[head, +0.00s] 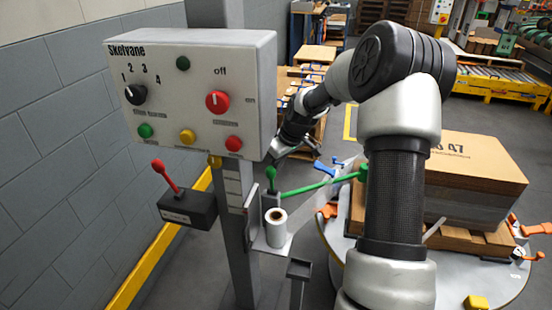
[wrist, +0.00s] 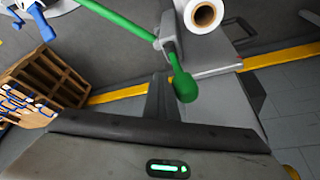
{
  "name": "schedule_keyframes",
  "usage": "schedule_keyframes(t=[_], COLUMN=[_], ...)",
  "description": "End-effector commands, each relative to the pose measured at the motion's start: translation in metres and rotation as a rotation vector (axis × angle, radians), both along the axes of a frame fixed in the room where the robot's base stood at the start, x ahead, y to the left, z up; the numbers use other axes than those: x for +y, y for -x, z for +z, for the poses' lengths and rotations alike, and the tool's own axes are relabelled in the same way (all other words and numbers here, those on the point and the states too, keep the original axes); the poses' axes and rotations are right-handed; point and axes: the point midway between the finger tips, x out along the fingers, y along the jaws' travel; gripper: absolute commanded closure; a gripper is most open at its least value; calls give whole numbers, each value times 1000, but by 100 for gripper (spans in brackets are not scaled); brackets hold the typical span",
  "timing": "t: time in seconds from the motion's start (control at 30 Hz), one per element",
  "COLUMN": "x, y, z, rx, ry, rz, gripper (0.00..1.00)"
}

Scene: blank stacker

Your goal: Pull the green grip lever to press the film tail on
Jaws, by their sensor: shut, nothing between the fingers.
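The green grip lever (head: 271,174) stands upright on a bracket by the post, with a rounded knob on top. In the wrist view the lever's knob (wrist: 184,86) is just right of my gripper (wrist: 159,80). My gripper's dark fingers are shut and empty, close to the knob; I cannot tell if they touch it. A long green bar (head: 318,185) runs right from the lever's bracket and also shows in the wrist view (wrist: 120,20).
A white film roll (head: 275,226) sits beside the lever. The control box (head: 190,95) hangs on the post at left, with a red-handled lever box (head: 187,207) below. Stacked cardboard (head: 478,165) lies on a pallet on the round table (head: 490,290) at right.

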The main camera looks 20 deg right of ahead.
Motion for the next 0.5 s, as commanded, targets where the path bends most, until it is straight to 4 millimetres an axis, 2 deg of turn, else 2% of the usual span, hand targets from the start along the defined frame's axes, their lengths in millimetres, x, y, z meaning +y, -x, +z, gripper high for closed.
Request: schedule_keyframes(t=[0.33, 0.5], x=[3, 0], y=[3, -2], z=[-1, 0], rx=[3, 4], ry=[-2, -3], rz=[2, 2], gripper=[100, 100])
